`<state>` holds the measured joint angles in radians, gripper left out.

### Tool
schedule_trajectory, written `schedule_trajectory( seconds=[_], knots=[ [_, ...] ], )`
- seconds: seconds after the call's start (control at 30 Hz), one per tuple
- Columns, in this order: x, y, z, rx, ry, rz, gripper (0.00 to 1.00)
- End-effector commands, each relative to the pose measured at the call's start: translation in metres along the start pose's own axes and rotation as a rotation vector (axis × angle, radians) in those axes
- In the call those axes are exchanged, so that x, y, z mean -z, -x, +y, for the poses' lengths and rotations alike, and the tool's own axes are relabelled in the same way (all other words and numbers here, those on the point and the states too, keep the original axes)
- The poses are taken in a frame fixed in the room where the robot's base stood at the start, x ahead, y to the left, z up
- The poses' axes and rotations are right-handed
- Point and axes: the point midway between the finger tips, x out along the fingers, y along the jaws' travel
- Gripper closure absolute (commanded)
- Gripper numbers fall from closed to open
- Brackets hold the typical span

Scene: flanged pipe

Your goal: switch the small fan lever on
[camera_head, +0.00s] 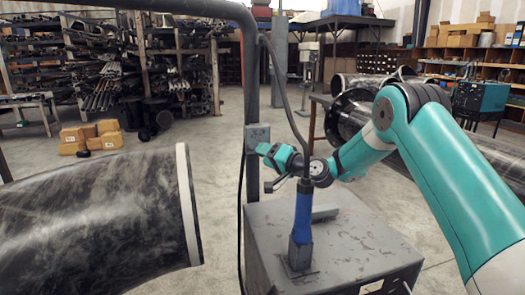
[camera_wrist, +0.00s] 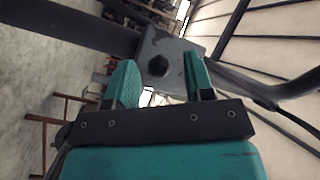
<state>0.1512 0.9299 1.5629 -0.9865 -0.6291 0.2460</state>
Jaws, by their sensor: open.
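In the head view a small grey box (camera_head: 257,137) is fixed to the upright post. In the wrist view a grey box face (camera_wrist: 182,48) with a dark round knob-like piece (camera_wrist: 158,66) shows beyond my fingers. This piece may be the fan lever seen end-on; I cannot tell its on or off position. My gripper (camera_head: 265,151) is just below and to the right of the box in the head view. In the wrist view my gripper (camera_wrist: 160,73) is open, with the dark piece between its two teal fingers. I cannot tell whether they touch it.
A grey cabinet (camera_head: 345,240) stands below my gripper, with a blue-handled upright (camera_head: 303,215) close by my wrist. A post (camera_head: 250,65) and a hanging cable are close to the box. A large dark pipe (camera_head: 100,220) fills the left foreground. More pipes lie behind my arm.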

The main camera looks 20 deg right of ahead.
Motion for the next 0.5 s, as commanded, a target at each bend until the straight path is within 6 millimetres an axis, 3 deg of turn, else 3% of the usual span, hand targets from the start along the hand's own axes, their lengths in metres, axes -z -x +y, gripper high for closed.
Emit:
schedule_trajectory(
  seconds=[0.13,0.43,0.5],
  knots=[
    [0.001,-0.014,-0.001,0.001,0.0,0.0,0.52],
    [-0.001,-0.018,0.001,0.0,-0.002,0.0,0.52],
    [-0.001,-0.017,0.0,0.0,-0.002,0.0,0.65]
  ],
)
